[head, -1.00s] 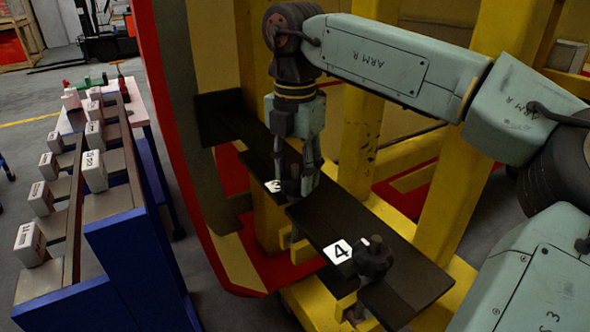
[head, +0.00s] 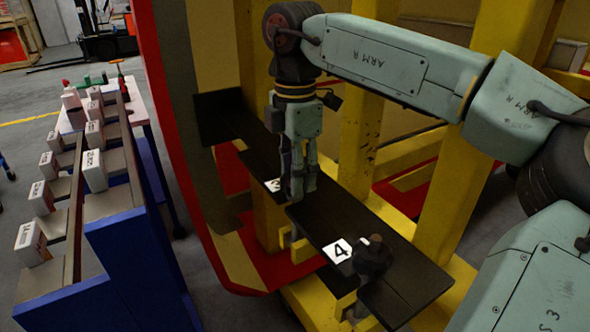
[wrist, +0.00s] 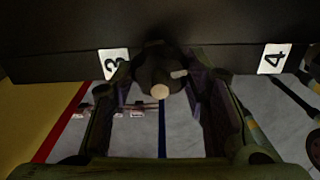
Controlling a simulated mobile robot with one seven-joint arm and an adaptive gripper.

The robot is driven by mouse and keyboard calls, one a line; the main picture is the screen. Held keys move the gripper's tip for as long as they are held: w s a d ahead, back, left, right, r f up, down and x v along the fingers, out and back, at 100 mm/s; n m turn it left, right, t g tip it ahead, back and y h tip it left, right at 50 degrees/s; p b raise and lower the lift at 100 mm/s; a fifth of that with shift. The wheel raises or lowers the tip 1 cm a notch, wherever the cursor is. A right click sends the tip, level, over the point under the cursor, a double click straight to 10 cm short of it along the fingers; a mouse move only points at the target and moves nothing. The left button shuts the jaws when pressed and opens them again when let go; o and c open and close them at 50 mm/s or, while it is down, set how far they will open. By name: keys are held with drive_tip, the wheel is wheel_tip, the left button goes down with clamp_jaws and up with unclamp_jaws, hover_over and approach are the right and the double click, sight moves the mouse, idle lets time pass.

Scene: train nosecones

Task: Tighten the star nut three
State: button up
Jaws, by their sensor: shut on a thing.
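Star nut three is the dark lobed knob (wrist: 158,75) between my gripper's fingers in the wrist view. It has a pale round centre and a light mark on its right side. The white label 3 (wrist: 114,66) is just left of it, and shows in the head view (head: 273,185). My gripper (head: 297,196) points down at the dark shelf and is shut on the nut, with a finger on each side. In the head view the fingers hide most of the nut.
Label 4 (head: 337,251) and another dark star nut (head: 372,256) sit nearer on the dark shelf (head: 320,222). Yellow posts (head: 360,130) stand close behind my gripper. A blue rack (head: 130,255) with several white boxes stands at left, across open floor.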

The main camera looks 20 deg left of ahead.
drive_tip(key=o, duration=1.1)
drive_tip(key=shift+o, duration=0.2)
drive_tip(key=shift+r, duration=0.1)
wheel_tip(320, 180, up, 7)
drive_tip(key=shift+r, duration=0.2)
